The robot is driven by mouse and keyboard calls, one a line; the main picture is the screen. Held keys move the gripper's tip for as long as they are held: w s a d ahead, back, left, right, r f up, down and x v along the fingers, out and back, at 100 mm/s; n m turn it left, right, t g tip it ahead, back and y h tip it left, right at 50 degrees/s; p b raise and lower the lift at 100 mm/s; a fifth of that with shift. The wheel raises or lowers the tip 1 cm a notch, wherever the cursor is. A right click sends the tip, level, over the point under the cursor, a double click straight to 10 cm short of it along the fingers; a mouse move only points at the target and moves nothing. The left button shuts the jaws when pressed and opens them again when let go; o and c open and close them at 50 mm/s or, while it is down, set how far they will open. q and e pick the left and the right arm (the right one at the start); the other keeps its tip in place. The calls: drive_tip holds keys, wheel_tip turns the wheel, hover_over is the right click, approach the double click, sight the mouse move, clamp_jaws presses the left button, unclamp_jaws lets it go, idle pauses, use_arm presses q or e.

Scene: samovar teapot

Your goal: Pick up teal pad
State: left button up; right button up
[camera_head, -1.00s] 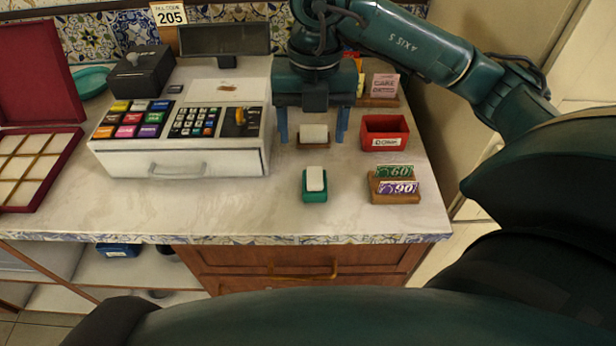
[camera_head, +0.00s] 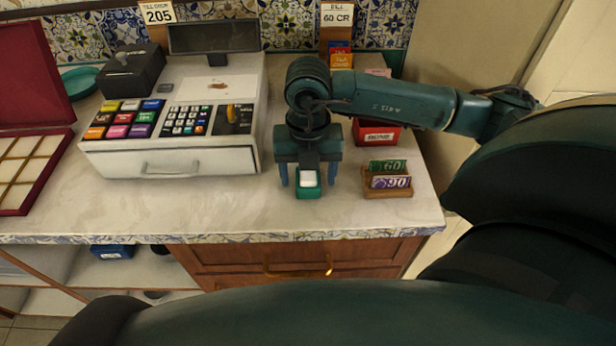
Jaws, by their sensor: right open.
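One blue finger stands to the left of the pad and one to the right, with a gap on each side. The far part of the pad is covered by the gripper body. I cannot tell the fingertips' exact height above the counter. My left gripper is not in view.
A cash register (camera_head: 180,165) stands to the left, with an open red box (camera_head: 40,175) beyond it. A wooden holder with cards (camera_head: 387,191) sits right of the pad. A red bin (camera_head: 377,137) is behind it. The counter's front strip is clear.

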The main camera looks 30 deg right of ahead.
drive_tip(key=shift+f, duration=0.1)
drive_tip(key=c, duration=1.1)
drive_tip(key=shift+o, duration=0.2)
wheel_tip(320, 180, up, 10)
drive_tip(key=shift+r, duration=0.1)
drive_tip(key=o, duration=0.5)
drive_tip(key=shift+c, duration=0.2)
drive_tip(key=c, duration=0.4)
